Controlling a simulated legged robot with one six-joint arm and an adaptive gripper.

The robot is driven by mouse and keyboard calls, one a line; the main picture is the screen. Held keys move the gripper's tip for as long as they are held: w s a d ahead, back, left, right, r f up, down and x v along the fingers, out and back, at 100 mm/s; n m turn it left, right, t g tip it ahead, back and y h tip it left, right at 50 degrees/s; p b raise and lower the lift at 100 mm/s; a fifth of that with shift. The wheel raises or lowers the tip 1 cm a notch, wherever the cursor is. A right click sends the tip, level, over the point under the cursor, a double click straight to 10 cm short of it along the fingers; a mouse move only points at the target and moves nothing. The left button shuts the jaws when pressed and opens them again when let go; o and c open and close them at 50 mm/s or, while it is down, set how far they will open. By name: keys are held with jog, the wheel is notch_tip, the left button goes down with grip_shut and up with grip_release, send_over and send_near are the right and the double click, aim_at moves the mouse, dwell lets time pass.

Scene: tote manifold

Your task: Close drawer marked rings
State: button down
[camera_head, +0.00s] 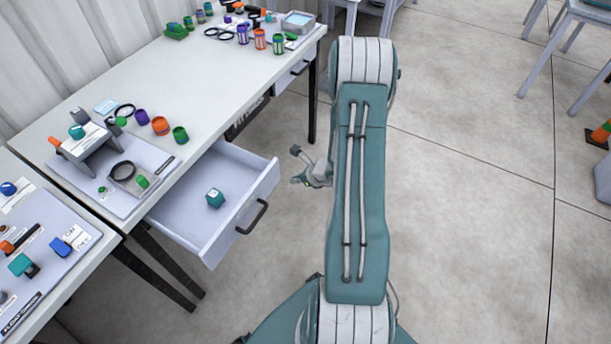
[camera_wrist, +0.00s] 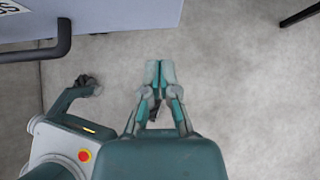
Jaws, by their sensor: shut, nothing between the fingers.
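An open drawer (camera_head: 186,222) sticks out from under the white table on the left in the head view. It is white-grey with a dark bar handle (camera_head: 253,217) on its front. A teal block-like item lies inside it. In the wrist view the drawer front (camera_wrist: 150,16) shows at the top left with part of its handle (camera_wrist: 57,42) and a cut-off label I cannot read. My gripper (camera_head: 296,165) is to the right of the drawer front, apart from it. In the wrist view my gripper (camera_wrist: 159,72) is shut and empty over bare floor.
The long white table (camera_head: 215,65) carries several coloured cylinders, a grey stand and magnifier-like rings. Another drawer (camera_head: 290,77) sits farther along under the table. A second table (camera_head: 50,270) is at the lower left. Chairs (camera_head: 575,20) stand at the upper right. The floor between is clear.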

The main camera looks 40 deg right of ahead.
aim_at(277, 175)
jog(key=w, duration=0.2)
jog(key=w+a+f, duration=0.1)
jog(key=shift+w+a, duration=0.1)
jog(key=shift+w, duration=0.25)
jog(key=shift+w+a, duration=0.1)
jog(key=shift+w, duration=0.35)
jog(key=shift+w+a, duration=0.1)
jog(key=shift+w, duration=0.05)
